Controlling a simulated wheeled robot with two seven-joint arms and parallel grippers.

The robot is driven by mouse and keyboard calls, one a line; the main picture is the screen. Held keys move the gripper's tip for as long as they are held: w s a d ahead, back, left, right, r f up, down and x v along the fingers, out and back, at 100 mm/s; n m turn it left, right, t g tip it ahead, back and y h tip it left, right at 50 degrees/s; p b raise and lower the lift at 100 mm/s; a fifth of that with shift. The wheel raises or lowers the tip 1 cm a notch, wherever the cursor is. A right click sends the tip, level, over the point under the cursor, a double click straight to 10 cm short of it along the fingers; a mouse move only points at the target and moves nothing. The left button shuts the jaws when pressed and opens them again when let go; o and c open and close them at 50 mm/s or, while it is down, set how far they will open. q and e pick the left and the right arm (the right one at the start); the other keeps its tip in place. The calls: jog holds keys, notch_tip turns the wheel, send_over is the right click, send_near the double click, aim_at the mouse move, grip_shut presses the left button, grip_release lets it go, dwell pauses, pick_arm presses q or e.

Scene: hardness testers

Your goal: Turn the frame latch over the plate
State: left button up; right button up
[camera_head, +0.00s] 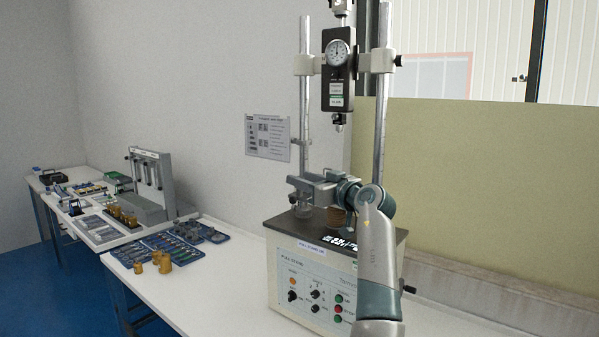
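The pull stand (305,278) is a pale box with a dark top plate (385,235), two upright metal columns and a dial gauge (337,52) hung between them. I cannot make out the frame latch. My forearm hides the plate's right part.
A printed sheet (267,137) is on a holder by the left column. Blue trays of parts (170,246) and brass weights (161,260) lie on the white bench at left, with a grey rack (153,185) behind. The bench front is clear.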

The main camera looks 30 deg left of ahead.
pick_arm(q)
jog(key=shift+x, duration=1.05)
jog(key=shift+c, duration=0.6)
grip_shut()
